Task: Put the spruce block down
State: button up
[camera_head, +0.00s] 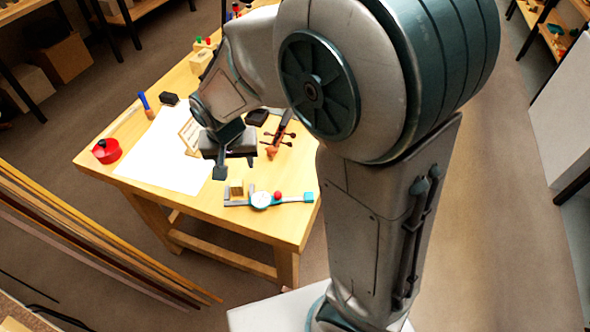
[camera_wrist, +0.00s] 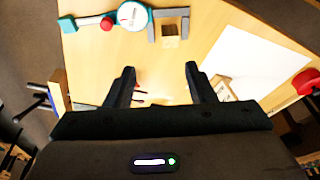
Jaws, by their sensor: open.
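The gauge (camera_head: 261,199) has a round white dial, a red knob and a teal end. My gripper (camera_head: 235,166) is above and behind the block in the head view, apart from it. In the wrist view my gripper's fingers (camera_wrist: 160,70) are spread, with nothing between them.
The wooden bench (camera_head: 285,225) holds a white sheet (camera_head: 165,160), a red round pot (camera_head: 106,151), a blue-handled tool (camera_head: 145,102) and a dark block (camera_head: 169,98). A brown scroll-ended piece with pegs (camera_head: 282,130) lies behind the gauge. Long wooden strips (camera_head: 80,230) stand left of the bench.

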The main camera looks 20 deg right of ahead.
jog(key=s+d+r+n, duration=0.1)
jog(key=s+d+r, duration=0.3)
jog(key=s+d, duration=0.2)
jog(key=s+d+r+n, duration=0.1)
jog(key=s+d+r, duration=0.2)
jog(key=s+d, duration=0.3)
jog(key=s, duration=0.3)
jog(key=shift+d+r, duration=0.3)
jog(key=shift+r, duration=0.05)
